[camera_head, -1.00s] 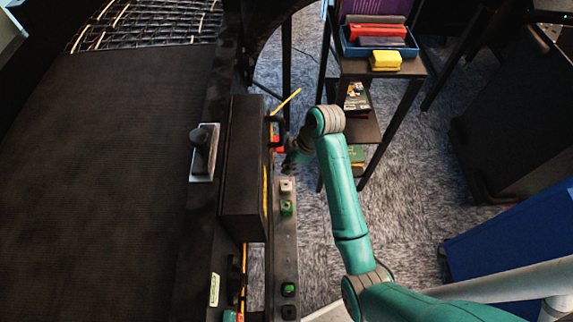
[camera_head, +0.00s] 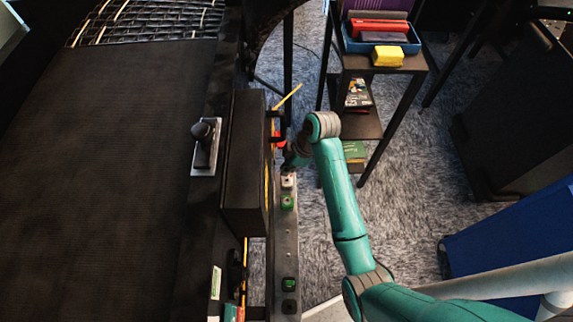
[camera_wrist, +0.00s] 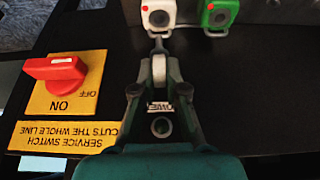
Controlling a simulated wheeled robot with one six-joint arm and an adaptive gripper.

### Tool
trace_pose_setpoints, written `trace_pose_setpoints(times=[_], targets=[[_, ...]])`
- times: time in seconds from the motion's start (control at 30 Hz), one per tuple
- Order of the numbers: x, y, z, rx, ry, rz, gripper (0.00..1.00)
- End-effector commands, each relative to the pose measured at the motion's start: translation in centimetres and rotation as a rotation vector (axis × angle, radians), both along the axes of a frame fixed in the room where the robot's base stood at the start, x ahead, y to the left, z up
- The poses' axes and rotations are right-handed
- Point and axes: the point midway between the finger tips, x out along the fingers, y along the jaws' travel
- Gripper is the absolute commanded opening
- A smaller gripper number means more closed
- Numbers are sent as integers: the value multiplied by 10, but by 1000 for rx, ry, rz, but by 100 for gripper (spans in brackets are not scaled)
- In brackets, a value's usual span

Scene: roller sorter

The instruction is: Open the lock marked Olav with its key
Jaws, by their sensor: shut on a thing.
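A white padlock (camera_head: 287,182) hangs on the black panel, with a green padlock (camera_head: 287,203) beside it. In the wrist view the white padlock (camera_wrist: 158,13) is straight ahead of my fingertips and the green padlock (camera_wrist: 219,13) is to its right; no name is readable on either. My gripper (camera_wrist: 159,64) is shut on a small silvery piece, seemingly the key (camera_wrist: 159,72). Its tip is close to the white padlock's lower edge; I cannot tell whether they touch. In the head view my gripper (camera_head: 293,160) is just above the white padlock, and the key is not discernible.
A red service switch (camera_wrist: 55,68) on a yellow plate (camera_wrist: 88,90) is left of my fingers. Another green padlock (camera_head: 289,284) and a dark one (camera_head: 289,306) are farther down the panel. A conveyor belt (camera_head: 100,180) lies left; a shelf (camera_head: 362,118) stands beyond my arm.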

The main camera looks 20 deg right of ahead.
Motion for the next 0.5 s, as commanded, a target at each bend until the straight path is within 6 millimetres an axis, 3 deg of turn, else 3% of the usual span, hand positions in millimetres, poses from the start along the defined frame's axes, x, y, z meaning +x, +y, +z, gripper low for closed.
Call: trace_pose_setpoints(times=[0.5], targets=[[0, 0, -22, 0, 0, 0, 0]])
